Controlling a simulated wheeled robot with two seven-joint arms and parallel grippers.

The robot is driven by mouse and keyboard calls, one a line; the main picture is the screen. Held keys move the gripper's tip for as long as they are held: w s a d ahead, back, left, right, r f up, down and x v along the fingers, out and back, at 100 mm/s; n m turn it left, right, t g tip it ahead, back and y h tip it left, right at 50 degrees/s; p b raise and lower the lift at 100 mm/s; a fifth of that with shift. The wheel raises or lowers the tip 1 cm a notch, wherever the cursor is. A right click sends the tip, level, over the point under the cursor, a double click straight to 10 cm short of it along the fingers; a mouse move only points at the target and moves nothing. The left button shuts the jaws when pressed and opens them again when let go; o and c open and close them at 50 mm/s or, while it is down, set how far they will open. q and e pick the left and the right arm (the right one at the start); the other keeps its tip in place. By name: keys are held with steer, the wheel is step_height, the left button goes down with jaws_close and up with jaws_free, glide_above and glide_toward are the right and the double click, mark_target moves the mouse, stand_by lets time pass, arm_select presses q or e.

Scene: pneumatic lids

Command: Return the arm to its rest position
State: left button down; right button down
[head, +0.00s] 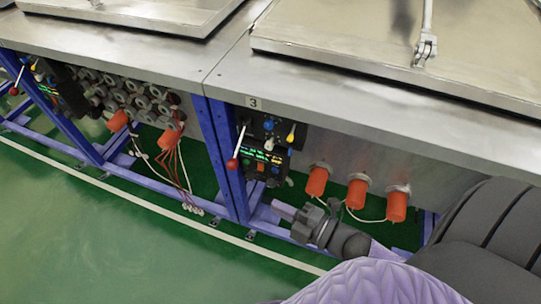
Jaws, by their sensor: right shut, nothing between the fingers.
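My right arm comes in from the bottom right of the head view. Its gripper (284,211) points left, below the control panel (262,153) marked 3, and in front of the blue frame. The fingers look shut with nothing held between them. They appear apart from the panel, though the exact gap is hard to judge. A lever with a red knob (233,164) sits at the left of the panel. My left gripper is not in view.
Metal lids (400,45) lie on the grey worktop (320,105) above. Several orange connectors (358,193) with white cables hang right of the panel, near my arm. Blue frame posts (226,150) stand left of it. The green floor (90,230) at the lower left is clear.

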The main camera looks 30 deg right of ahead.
stand_by(0.3)
steer(key=s+d+f+m+g+h, duration=0.2)
steer(key=s+f+m+g+h, duration=0.35)
steer(key=f, duration=0.55)
steer(key=s+d+f+m+g+h, duration=0.2)
steer(key=s+f+m+g, duration=0.2)
steer(key=s+f+m, duration=0.45)
steer(key=s+f+m+g, duration=0.1)
steer(key=s+f+g, duration=0.2)
steer(key=s, duration=0.4)
steer(key=s+f+m+g, duration=0.2)
steer(key=s+f+g, duration=0.1)
steer(key=s, duration=0.4)
steer(key=shift+s+a+f+h, duration=0.15)
steer(key=shift+a+f+h, duration=0.1)
steer(key=shift+a+h, duration=0.2)
